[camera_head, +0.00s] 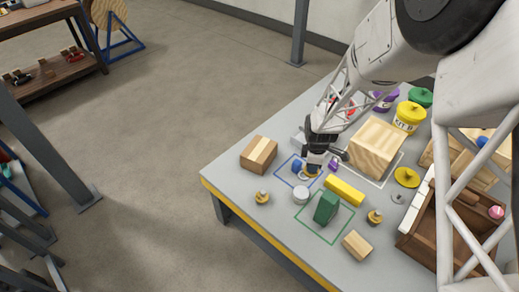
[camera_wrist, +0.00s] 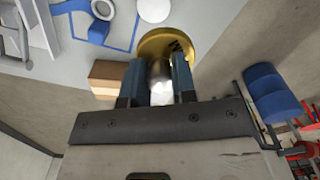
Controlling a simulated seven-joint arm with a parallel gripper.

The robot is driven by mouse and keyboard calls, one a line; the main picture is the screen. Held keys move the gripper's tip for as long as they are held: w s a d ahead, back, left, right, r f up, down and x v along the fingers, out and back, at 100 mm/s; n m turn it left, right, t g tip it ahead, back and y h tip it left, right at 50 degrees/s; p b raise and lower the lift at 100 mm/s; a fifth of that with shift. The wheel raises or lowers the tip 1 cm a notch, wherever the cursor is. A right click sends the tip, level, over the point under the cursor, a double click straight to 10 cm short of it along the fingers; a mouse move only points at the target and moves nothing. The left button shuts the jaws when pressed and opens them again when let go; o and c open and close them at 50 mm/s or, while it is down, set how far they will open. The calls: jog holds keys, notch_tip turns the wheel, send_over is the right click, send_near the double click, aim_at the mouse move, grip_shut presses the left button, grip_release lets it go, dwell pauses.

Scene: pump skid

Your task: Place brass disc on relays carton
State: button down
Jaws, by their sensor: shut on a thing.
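My gripper (camera_head: 312,162) is over the blue-outlined square on the grey table. In the wrist view its two fingers (camera_wrist: 157,88) are shut on the pale metal knob of a brass disc (camera_wrist: 180,42). The disc's broad round face lies beyond the fingertips and has a dark mark. In the head view only a little of the disc shows below the gripper. A tan carton (camera_head: 259,153) with a pale strip stands at the table's left corner, left of the gripper. I cannot read a name on it. A tan box also shows in the wrist view (camera_wrist: 104,80).
Close around the gripper are a blue piece (camera_head: 297,166), a white round piece (camera_head: 300,195) and a yellow block (camera_head: 344,191). A large wooden cube (camera_head: 376,148) stands to the right. A green block (camera_head: 326,207) is in front. Bare table lies between carton and blue outline.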

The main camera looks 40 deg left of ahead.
jog(key=s+a+f+n, duration=0.1)
jog(key=s+a, duration=0.1)
jog(key=a, duration=0.7)
jog(key=s+a+f+n, duration=0.1)
jog(key=s+a+n, duration=0.15)
jog(key=a, duration=0.55)
jog(key=shift+m, duration=0.35)
jog(key=shift+s+a+f, duration=0.1)
jog(key=shift+a+f, duration=0.1)
jog(key=shift+f, duration=0.95)
jog(key=shift+a+f, duration=0.2)
jog(key=shift+f, duration=0.9)
jog(key=shift+a, duration=0.1)
send_over(259, 147)
jog(key=shift+s+f, duration=0.1)
jog(key=shift+f, duration=0.65)
jog(key=shift+f, duration=1.75)
jog(key=shift+f, duration=0.15)
